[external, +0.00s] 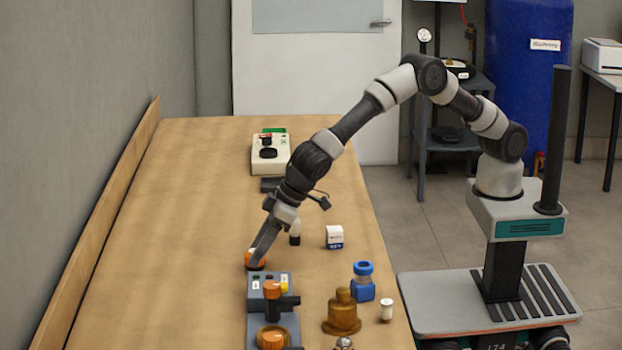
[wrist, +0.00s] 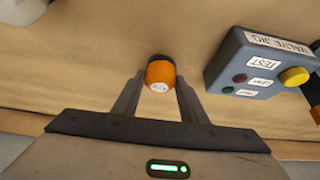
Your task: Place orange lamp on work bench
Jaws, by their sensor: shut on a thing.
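The orange lamp (external: 256,261) has an orange cap and a dark base.
The valve jig (external: 271,284) stands just in front, also in the wrist view (wrist: 256,68). The bench's left half is clear.

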